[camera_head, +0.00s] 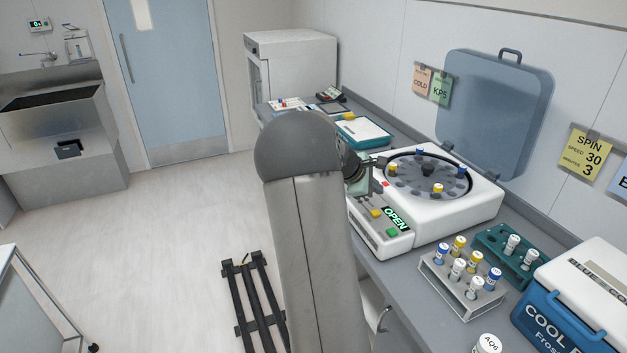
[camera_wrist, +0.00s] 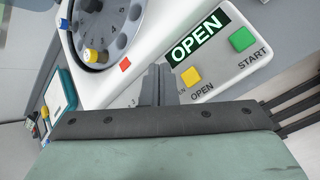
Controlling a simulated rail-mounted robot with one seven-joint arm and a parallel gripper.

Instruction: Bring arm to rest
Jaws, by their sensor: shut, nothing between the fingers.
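My gripper shows in the wrist view (camera_wrist: 155,85) with its fingers together and empty, over the front panel of the centrifuge. In the head view my arm rises in the middle and partly hides the gripper, which is by the left side of the white centrifuge (camera_head: 478,212). The centrifuge's rotor (camera_head: 412,181) is uncovered and holds several tubes with blue and yellow caps. Its display (camera_head: 396,219) reads OPEN. The yellow OPEN button (camera_wrist: 191,77) and green START button (camera_wrist: 242,39) are close to the fingers in the wrist view. I cannot tell whether the fingers touch the panel.
A blue-grey lid (camera_head: 495,110) stands raised behind the rotor. A white rack (camera_head: 462,292) with several tubes, a green rack (camera_head: 500,254) and a blue cool box (camera_head: 565,310) stand on the right. A teal-edged case (camera_head: 362,131) lies behind the centrifuge. The floor (camera_head: 150,240) at left is mostly clear.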

